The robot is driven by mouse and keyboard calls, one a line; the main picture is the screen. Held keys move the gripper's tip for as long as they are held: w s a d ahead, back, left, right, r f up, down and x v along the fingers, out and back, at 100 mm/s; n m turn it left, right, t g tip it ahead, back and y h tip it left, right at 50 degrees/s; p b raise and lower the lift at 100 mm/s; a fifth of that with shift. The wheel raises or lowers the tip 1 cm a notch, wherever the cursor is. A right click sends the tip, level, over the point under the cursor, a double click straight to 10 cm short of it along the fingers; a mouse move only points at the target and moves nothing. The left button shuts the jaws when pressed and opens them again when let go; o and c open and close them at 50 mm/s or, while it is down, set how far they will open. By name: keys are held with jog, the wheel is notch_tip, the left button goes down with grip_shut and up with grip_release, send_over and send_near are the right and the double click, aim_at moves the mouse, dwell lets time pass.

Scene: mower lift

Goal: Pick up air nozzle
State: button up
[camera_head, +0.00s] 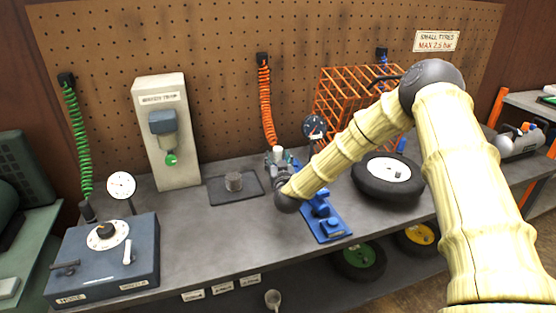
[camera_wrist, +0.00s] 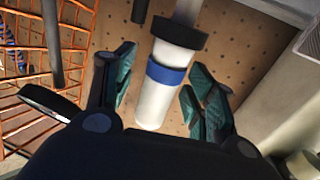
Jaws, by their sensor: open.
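A white cylinder with a blue band and a black collar, seemingly the air nozzle (camera_wrist: 152,101), stands between my gripper's fingers in the wrist view. My gripper (camera_wrist: 160,88) is open, with its green-padded fingers on either side and visible gaps to the cylinder. In the head view my gripper (camera_head: 279,163) is low over the bench, by the lower end of the orange coiled hose (camera_head: 266,105). A small white part shows there, but my gripper and arm hide most of that spot.
A blue tray (camera_head: 333,236) with blue parts lies below my arm. An orange wire cage (camera_head: 345,95), a round gauge (camera_head: 314,127) and a tyre (camera_head: 372,187) are close on the right. A dark mat (camera_head: 219,197) with a metal cylinder (camera_head: 234,181) is left.

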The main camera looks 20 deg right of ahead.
jog(key=c, duration=1.2)
